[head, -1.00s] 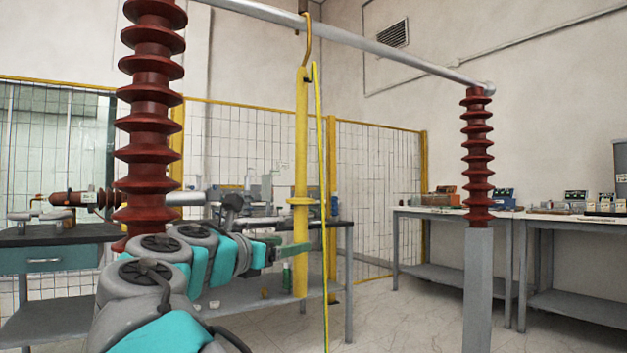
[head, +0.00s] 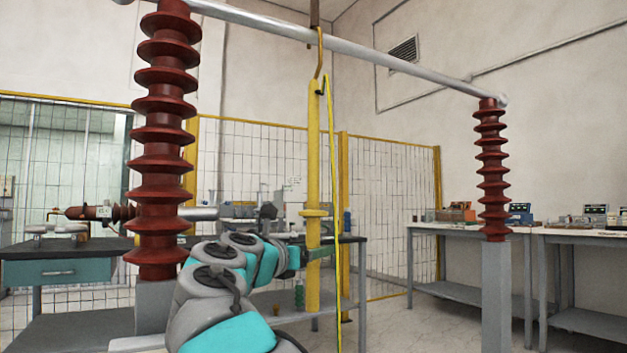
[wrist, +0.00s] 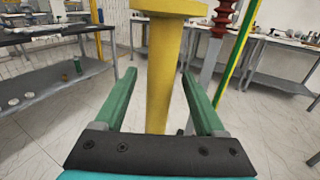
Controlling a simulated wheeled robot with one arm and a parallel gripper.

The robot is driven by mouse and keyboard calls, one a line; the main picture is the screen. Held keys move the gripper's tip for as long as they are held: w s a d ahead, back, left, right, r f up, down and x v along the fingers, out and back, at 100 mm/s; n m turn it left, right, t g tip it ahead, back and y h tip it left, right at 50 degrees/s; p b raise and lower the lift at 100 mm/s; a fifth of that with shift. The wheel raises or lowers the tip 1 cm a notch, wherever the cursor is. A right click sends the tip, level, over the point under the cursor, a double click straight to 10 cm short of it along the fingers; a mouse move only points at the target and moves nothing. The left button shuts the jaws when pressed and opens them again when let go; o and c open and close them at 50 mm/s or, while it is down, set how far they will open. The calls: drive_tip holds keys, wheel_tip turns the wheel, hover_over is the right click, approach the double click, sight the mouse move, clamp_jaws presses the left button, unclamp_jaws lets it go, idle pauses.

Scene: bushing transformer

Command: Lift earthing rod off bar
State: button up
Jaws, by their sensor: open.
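The yellow earthing rod (head: 313,180) hangs upright from the grey bar (head: 350,46) by a hook (head: 320,58) at its top. A green and yellow cable (head: 334,200) runs down beside it. My gripper (head: 315,254) is at the rod's lower part, below its round collar (head: 315,213). In the wrist view the rod (wrist: 163,75) stands between the two green fingers of my gripper (wrist: 160,85). The fingers are open, with a gap on both sides of the rod. The collar (wrist: 170,7) is just above the fingers.
Red ribbed insulators stand at left (head: 165,130) and right (head: 492,170), carrying the bar. A dark-topped bench (head: 60,246) is behind at left. Benches with instruments (head: 470,228) stand at right. A mesh fence (head: 255,165) runs behind. Open floor lies around the rod.

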clamp_jaws()
idle(0.5)
